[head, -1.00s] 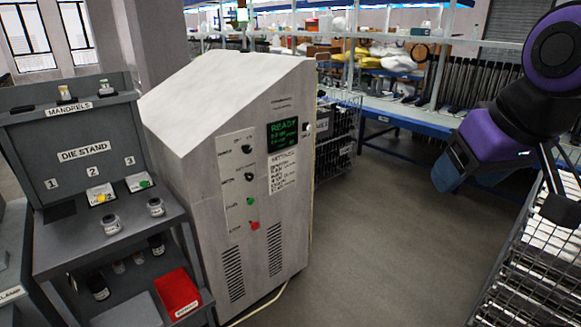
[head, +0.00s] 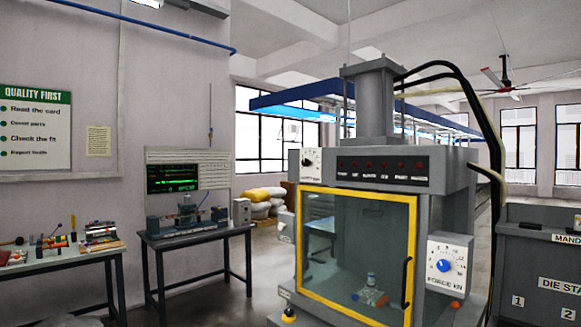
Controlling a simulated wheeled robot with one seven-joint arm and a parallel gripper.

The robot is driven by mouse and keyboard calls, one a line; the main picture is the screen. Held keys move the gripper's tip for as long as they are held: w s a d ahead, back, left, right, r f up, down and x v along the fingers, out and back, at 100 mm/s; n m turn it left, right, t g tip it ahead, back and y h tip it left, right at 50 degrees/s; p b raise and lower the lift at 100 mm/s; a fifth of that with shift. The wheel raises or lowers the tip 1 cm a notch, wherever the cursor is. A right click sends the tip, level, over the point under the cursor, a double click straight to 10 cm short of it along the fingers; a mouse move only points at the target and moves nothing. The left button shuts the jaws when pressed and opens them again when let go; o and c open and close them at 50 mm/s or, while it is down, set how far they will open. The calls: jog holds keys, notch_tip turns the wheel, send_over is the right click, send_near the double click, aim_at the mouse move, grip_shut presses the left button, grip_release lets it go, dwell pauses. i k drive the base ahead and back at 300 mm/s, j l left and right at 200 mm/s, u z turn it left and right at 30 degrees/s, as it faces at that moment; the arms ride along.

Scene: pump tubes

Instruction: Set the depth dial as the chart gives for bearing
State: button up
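A grey press (head: 378,200) with a yellow-framed glass door stands right of centre in the head view. A white plate with a small black knob (head: 308,157) is on its upper left front; its label is too small to read, so I cannot tell whether it is the depth dial. A blue dial on a white scale plate marked FORCE kN (head: 444,265) is on the press's lower right. A chart for bearing cannot be made out; a small yellow sheet (head: 98,141) on the wall is unreadable. My gripper is out of view.
A bench (head: 198,236) with a device and a green-lit display stands left of the press. Another table (head: 70,257) with small parts is at far left, under a QUALITY FIRST board (head: 36,128). The die stand (head: 540,250) is at right. Some floor shows between bench and press.

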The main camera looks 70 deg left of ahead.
aim_at(306, 162)
jog(key=j+u, duration=0.2)
jog(key=u, duration=0.2)
jog(key=i+j+u, duration=0.15)
jog(key=u, duration=0.2)
jog(key=i+j+u, duration=0.1)
jog(key=j+u, duration=0.15)
jog(key=u, duration=0.15)
jog(key=i+j+u, duration=0.1)
jog(key=u, duration=0.25)
